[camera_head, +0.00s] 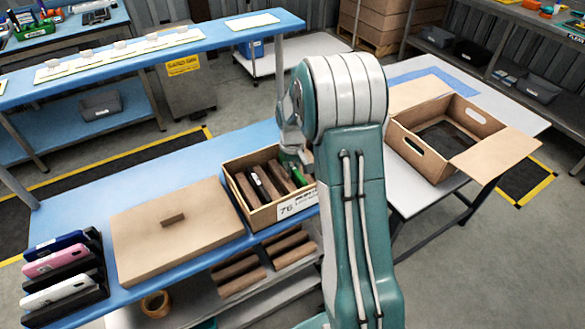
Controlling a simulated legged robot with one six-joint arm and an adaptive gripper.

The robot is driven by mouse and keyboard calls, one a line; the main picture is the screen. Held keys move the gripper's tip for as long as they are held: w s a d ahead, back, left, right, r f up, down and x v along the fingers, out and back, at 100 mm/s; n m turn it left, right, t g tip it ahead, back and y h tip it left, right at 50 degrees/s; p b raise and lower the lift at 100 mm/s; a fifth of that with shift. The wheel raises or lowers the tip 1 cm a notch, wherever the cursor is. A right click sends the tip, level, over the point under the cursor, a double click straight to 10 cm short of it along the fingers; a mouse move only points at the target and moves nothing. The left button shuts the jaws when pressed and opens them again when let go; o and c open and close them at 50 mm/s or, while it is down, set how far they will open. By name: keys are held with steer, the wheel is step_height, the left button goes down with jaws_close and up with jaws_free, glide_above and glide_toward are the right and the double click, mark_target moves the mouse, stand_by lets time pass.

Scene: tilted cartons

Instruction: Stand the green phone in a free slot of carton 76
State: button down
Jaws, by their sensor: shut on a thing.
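The green phone (296,175) shows as a small green patch at the right side of the carton. My gripper (295,160) is just above it, shut on the green phone. My arm hides the right end of the carton and most of the gripper; how deep the phone sits cannot be told.
A brown lid-like board (205,243) with a small block lies left of the carton. A dark rack (90,297) holds blue, pink and white phones at far left. An open box (401,142) stands on the right table. The bench's back left is clear.

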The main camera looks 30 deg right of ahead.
stand_by(0.4)
steer(key=c, duration=0.5)
jaws_free()
steer(key=shift+c, duration=0.2)
steer(key=shift+f, duration=0.1)
step_height(320, 180, up, 12)
steer(key=shift+w+a, duration=0.1)
step_height(320, 180, up, 7)
stand_by(0.4)
stand_by(0.4)
